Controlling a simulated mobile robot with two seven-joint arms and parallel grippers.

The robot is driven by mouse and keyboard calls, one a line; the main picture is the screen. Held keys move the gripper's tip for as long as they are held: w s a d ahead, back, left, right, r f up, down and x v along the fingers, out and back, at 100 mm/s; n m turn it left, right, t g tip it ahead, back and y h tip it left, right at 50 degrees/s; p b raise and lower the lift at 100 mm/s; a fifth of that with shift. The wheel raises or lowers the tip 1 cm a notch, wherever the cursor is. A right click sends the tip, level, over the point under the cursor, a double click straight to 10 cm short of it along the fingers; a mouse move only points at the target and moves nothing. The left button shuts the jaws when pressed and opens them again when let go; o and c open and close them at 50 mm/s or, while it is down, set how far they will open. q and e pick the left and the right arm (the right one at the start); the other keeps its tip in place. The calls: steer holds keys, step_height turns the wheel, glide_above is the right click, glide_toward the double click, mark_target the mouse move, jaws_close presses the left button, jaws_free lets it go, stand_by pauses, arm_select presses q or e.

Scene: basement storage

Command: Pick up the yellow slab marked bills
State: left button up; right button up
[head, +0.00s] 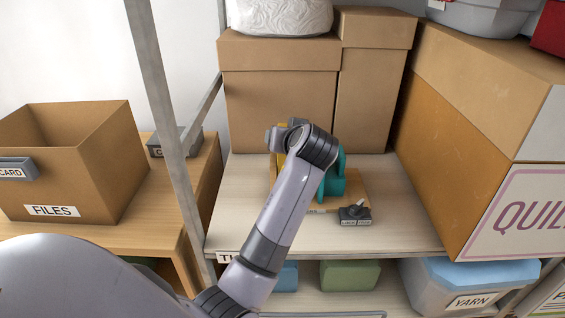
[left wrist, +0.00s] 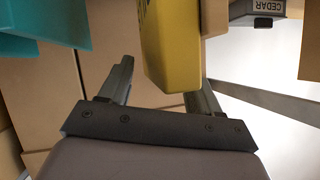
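A yellow slab (left wrist: 172,45) shows in the left wrist view between the two fingers of my left gripper (left wrist: 166,76). A gap shows between the slab and the left-hand finger; the right-hand finger is close to the slab's other side. The fingers stand apart and I see no grip on it. Dark marking shows at the slab's top edge, cut off and unreadable. In the head view only a sliver of yellow (head: 281,139) shows behind my left wrist, which hides most of the slab and the gripper. My right gripper is out of view.
A teal object (head: 333,182) stands right of the wrist on a wooden board (head: 355,188), with a small grey block (head: 355,215) in front. Cardboard boxes (head: 278,105) close off the back. A shelf post (head: 160,80) and a FILES box (head: 85,165) are left. The shelf's front right is clear.

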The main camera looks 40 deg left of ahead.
arm_select(q)
jaws_close()
steer(key=shift+s+a, duration=0.1)
stand_by(0.4)
